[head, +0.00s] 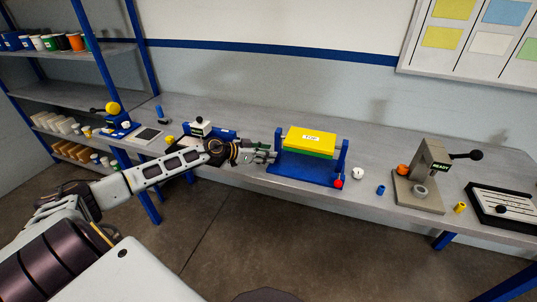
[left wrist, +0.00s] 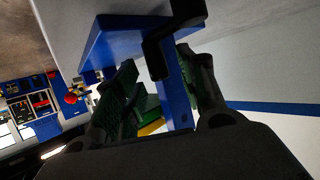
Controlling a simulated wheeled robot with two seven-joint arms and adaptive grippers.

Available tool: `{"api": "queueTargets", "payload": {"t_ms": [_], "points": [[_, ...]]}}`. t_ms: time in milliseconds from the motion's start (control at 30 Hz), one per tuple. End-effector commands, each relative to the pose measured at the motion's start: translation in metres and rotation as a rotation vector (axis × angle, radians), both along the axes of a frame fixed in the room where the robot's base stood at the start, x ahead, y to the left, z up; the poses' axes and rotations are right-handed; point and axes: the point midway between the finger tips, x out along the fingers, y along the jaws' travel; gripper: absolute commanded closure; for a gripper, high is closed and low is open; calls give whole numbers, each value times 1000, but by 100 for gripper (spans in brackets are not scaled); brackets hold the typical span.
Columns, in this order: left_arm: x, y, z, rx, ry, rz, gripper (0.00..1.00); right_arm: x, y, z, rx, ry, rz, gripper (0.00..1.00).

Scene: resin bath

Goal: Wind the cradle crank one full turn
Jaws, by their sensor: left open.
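The cradle (head: 305,172) is a blue frame with two upright posts, and it holds a yellow-topped block (head: 311,138) with green below. My left gripper (head: 272,154) is at the cradle's left post, fingers pointing towards it. In the left wrist view, a black bent crank (left wrist: 157,52) shows in front of the blue post (left wrist: 176,92). The crank's lower end lies between the open fingers (left wrist: 163,80), apart from both as far as I can tell. In the head view the gripper hides the crank. My right gripper is not in view.
A red knob (head: 338,183) sits at the cradle's front right corner. A white round item (head: 358,174) and a blue cup (head: 381,190) stand to its right, before a grey press (head: 422,185). A black-and-white device (head: 199,128) stands behind my left forearm.

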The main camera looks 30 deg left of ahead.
Motion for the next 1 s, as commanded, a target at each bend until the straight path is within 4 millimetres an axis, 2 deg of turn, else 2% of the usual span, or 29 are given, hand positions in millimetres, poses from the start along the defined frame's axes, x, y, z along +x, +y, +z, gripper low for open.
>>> {"api": "queueTargets", "payload": {"t_ms": [300,600,1000], "points": [[0,0,0,0,0,1,61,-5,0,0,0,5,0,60],[0,0,0,0,0,1,99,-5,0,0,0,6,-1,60],[0,0,0,0,-1,-12,100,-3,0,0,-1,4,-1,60]]}}
